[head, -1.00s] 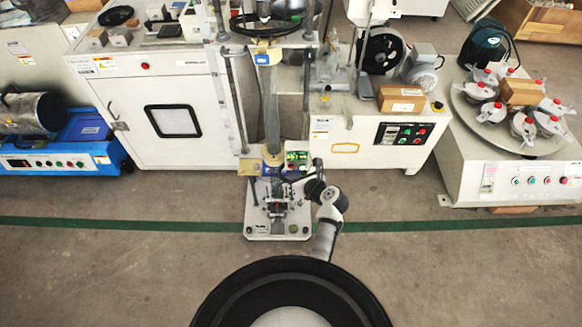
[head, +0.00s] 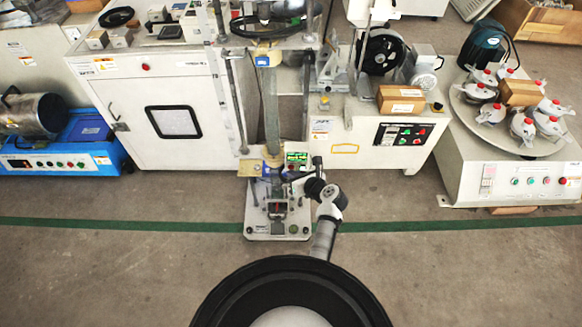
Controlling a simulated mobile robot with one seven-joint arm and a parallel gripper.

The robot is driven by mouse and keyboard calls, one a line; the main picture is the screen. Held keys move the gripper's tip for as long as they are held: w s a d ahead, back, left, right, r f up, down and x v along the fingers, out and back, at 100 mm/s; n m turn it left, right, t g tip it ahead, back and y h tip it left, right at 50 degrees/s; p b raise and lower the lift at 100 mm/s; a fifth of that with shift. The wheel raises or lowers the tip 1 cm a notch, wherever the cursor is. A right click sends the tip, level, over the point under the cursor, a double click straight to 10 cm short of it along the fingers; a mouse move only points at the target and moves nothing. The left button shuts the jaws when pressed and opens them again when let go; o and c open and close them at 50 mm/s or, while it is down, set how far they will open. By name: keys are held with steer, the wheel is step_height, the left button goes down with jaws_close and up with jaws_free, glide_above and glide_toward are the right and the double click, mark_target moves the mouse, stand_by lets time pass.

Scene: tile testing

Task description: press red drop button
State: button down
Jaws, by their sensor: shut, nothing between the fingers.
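The drop tester is a tall machine with a clear tube (head: 270,110) and a metal base plate (head: 258,228) on the floor. Its small control box with a lit green display (head: 297,157) is beside the tube's lower end. The red drop button is too small or hidden behind my arm to make out. My gripper (head: 288,178) is at the end of my arm, just below the control box, small and partly lost against the machine. It looks shut and empty. I cannot tell whether it touches the box.
A white cabinet (head: 150,85) stands at left. The floor in front, with a green line (head: 450,225), is clear.

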steer(key=shift+w, duration=0.45)
stand_by(0.9)
steer(key=shift+s, duration=0.15)
steer(key=shift+s+p, duration=0.75)
steer(key=shift+p, duration=0.15)
steer(key=s+p, duration=0.3)
steer(key=s, duration=0.2)
stand_by(0.7)
